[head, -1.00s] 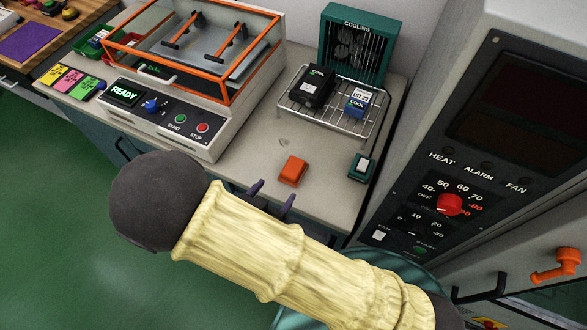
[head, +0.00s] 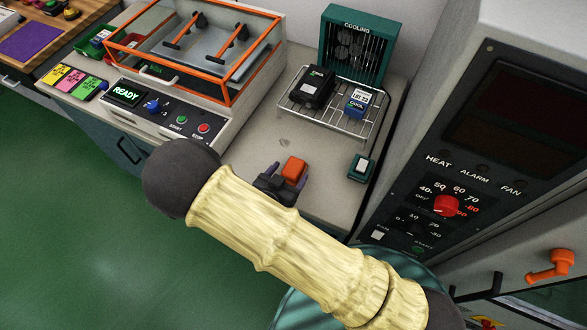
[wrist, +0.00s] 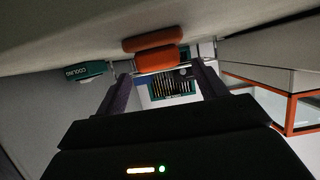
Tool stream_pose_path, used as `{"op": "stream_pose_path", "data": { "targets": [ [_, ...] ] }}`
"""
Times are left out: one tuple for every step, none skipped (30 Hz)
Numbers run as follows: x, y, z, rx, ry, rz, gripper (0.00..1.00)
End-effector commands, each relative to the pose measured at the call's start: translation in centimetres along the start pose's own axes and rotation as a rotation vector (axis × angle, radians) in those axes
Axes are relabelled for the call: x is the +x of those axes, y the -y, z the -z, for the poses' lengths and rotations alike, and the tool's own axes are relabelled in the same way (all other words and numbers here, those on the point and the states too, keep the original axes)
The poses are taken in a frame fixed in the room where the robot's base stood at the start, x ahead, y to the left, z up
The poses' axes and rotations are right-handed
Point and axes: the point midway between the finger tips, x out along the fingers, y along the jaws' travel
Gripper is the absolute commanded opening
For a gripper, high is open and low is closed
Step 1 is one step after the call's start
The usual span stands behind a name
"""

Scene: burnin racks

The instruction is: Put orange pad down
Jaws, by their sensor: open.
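The orange pad (head: 294,168) lies on the light counter, in front of the wire rack. In the wrist view it appears as a rounded orange block (wrist: 160,60) against the counter surface, which shows at the top of that picture. My gripper (head: 288,176) is low at the counter, on the near side of the pad. Its two dark fingers are open, one on each side of the pad's near end. In the wrist view the fingertips (wrist: 161,72) stand apart with the pad between or just beyond them. I cannot tell whether either finger touches it.
A wire rack (head: 326,117) holds a black block and a blue block before the green cooling unit (head: 353,45). A small teal-and-white item (head: 361,168) lies right of the pad. The READY machine (head: 170,115) stands left, the control cabinet (head: 440,170) right.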

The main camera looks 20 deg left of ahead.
Motion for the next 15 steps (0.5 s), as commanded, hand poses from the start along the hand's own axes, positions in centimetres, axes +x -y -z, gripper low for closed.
{"op": "stream_pose_path", "data": {
  "targets": [
    [0.6,-0.1,0.1,-0.002,-0.001,-0.002,0.71],
    [1.0,0.0,0.0,-0.002,-0.002,-0.003,0.71],
    [1.6,0.0,-0.1,-0.002,-0.002,-0.003,0.71],
    [2.0,0.0,-0.1,-0.002,-0.002,-0.003,0.71],
    [2.5,0.0,-0.2,-0.001,-0.002,-0.003,0.71],
    [3.1,0.1,-0.2,0.001,-0.002,-0.003,0.71],
    [3.5,0.1,-0.2,0.000,-0.002,-0.003,0.71],
    [3.7,0.1,-0.2,-0.001,-0.001,-0.002,0.71],
    [4.0,0.1,-0.3,-0.001,-0.001,-0.001,0.71],
    [4.1,0.1,-0.3,0.000,-0.001,-0.001,0.71],
    [4.2,0.1,-0.3,0.000,-0.001,0.000,0.71],
    [4.2,0.1,-0.3,0.000,-0.001,0.000,0.71],
    [4.2,0.1,-0.3,0.000,-0.001,0.000,0.71],
    [4.2,0.1,-0.3,0.000,-0.001,0.000,0.71],
    [4.2,0.1,-0.3,0.000,-0.001,0.000,0.71]
  ]
}}
